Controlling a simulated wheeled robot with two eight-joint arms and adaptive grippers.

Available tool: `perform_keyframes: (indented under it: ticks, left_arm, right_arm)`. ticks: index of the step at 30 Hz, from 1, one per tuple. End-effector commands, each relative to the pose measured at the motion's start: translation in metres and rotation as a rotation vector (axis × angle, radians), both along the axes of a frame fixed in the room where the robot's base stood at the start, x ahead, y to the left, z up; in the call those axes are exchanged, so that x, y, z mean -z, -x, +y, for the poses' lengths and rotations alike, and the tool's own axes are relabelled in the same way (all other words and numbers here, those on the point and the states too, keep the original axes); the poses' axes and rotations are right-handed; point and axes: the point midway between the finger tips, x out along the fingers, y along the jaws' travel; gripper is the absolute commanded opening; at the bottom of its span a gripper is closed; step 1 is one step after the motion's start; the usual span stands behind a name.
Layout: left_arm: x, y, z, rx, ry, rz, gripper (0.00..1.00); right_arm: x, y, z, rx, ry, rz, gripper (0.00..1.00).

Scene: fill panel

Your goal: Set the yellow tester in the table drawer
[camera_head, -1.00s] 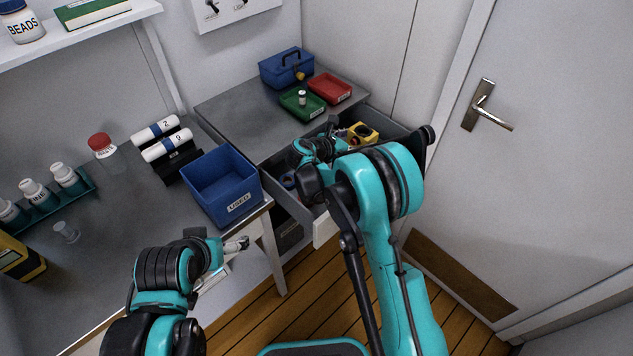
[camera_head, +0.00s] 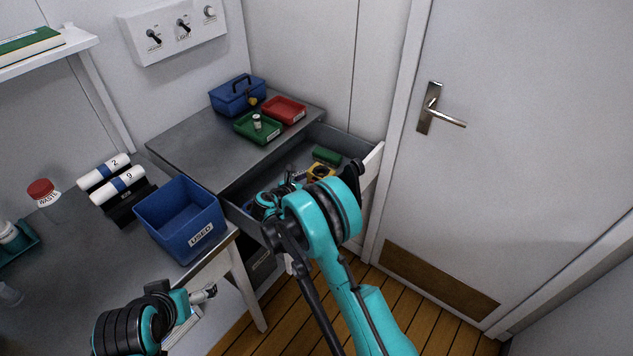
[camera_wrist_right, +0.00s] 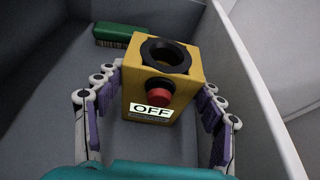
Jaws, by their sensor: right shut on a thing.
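The yellow tester (camera_head: 320,172) is a yellow box with a black ring on top, a red button and an "OFF" label, clear in the right wrist view (camera_wrist_right: 160,85). My right gripper (camera_wrist_right: 160,100) is shut on it, with fingers on both sides. The tester is inside the open table drawer (camera_head: 290,165), between its walls; I cannot tell whether it touches the floor. My arm hides part of the drawer. My left gripper (camera_head: 207,292) is low left, apart from the drawer; its jaws are too small to judge.
On the grey top above the drawer stand a blue toolbox (camera_head: 238,95), a green tray (camera_head: 258,128) and a red tray (camera_head: 284,110). A blue "USED" bin (camera_head: 180,219) stands on the desk beside the drawer. A door (camera_head: 515,150) is at right.

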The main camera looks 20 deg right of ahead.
Motion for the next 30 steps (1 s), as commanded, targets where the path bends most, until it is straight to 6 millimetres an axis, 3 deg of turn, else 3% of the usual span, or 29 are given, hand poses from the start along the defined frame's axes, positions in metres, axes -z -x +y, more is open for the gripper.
perform_keyframes:
  ticks: [4,5,6,7,19,30]
  left_arm:
    - [0.000,0.000,0.000,0.000,0.000,0.000,0.92]
    - [0.000,0.000,0.000,0.000,0.000,0.000,0.92]
    - [0.000,0.000,0.000,0.000,0.000,0.000,0.92]
    - [0.000,0.000,0.000,0.000,0.000,0.000,0.92]
    - [-0.003,0.000,0.000,0.000,0.000,0.000,0.92]
    - [-0.032,0.000,0.000,0.000,0.000,0.000,0.92]
  right_arm:
    - [0.002,0.000,0.000,0.000,0.001,-0.001,0.31]
    - [0.002,0.000,0.000,0.000,0.000,0.000,0.77]
    - [0.002,0.000,0.000,0.000,0.000,0.000,0.87]
    - [0.002,0.000,0.000,0.000,0.000,0.000,0.89]
    - [-0.003,0.002,0.004,-0.001,0.000,0.000,0.89]
    - [-0.032,0.044,0.059,-0.003,0.000,0.000,0.89]
